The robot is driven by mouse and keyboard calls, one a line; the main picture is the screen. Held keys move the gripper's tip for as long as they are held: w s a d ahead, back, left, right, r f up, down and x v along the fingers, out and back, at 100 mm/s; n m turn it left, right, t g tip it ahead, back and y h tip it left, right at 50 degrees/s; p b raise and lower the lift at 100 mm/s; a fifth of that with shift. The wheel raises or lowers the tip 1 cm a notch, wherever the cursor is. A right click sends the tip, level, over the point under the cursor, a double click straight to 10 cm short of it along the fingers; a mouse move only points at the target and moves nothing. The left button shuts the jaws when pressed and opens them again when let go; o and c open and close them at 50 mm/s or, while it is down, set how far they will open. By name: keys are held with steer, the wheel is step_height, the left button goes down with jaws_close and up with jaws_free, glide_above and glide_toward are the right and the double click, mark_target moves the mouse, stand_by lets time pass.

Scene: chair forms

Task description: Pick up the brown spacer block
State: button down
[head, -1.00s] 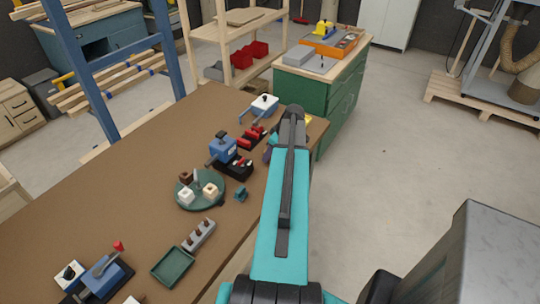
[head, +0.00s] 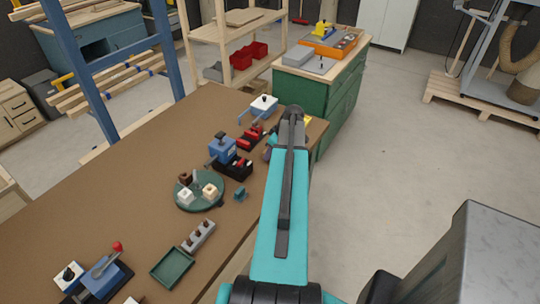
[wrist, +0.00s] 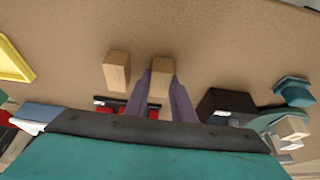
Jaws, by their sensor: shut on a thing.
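The brown spacer block (wrist: 161,72), light brown and wooden, is between the fingertips of my gripper (wrist: 162,85) in the wrist view. The grey-purple fingers are shut on its near part. A second block of like shape and colour (wrist: 117,70) stands just to the left, apart from the fingers. I cannot tell whether the held block touches the table. In the head view my arm hides both blocks and most of my gripper.
The brown table (head: 110,185) bears a green round plate (head: 202,204) with several small blocks, a blue-and-black fixture (head: 222,150), a red-and-black fixture (head: 250,138) and a green tray (head: 172,268). A yellow tray (wrist: 12,62) lies left in the wrist view. Bare table lies beyond the blocks.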

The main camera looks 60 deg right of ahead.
steer(key=shift+r, duration=0.1)
steer(key=shift+r+b, duration=1)
steer(key=shift+r, duration=0.65)
steer(key=s+a+b, duration=0.1)
steer(key=s+b, duration=0.1)
steer(key=s, duration=0.6)
steer(key=s+a+r+b, duration=0.1)
steer(key=s+a+b, duration=0.1)
steer(key=s, duration=0.5)
steer(key=shift+s+a+r, duration=0.25)
steer(key=shift+s, duration=0.1)
